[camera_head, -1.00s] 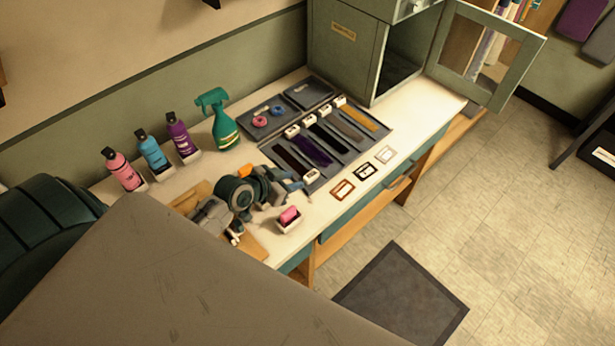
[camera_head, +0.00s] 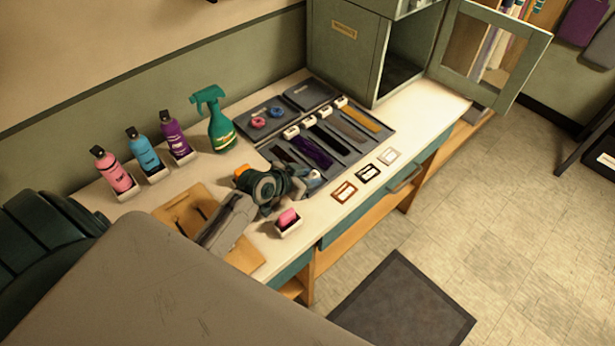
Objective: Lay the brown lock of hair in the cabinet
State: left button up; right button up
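Several locks of hair lie side by side in a dark grey tray (camera_head: 368,148) on the counter: a very dark one (camera_head: 283,155) partly hidden by my arm, a purple one (camera_head: 313,153), a black one (camera_head: 328,138), a grey-brown one (camera_head: 345,129) and a golden-brown one (camera_head: 362,120). Which counts as brown is hard to tell. The green-grey cabinet (camera_head: 344,58) stands at the counter's far end, its glazed door (camera_head: 530,70) swung open and its interior dark. My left gripper (camera_head: 314,180) is over the tray's near end; its fingers are too small to read. My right gripper is out of view.
Brown, black and white framed cards (camera_head: 368,173) lie along the front edge. A pink item in a white holder (camera_head: 288,221) sits near my wrist. A green spray bottle (camera_head: 218,125) and several coloured bottles (camera_head: 147,153) line the wall side.

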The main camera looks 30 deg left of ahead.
pick_arm(q)
grip_shut()
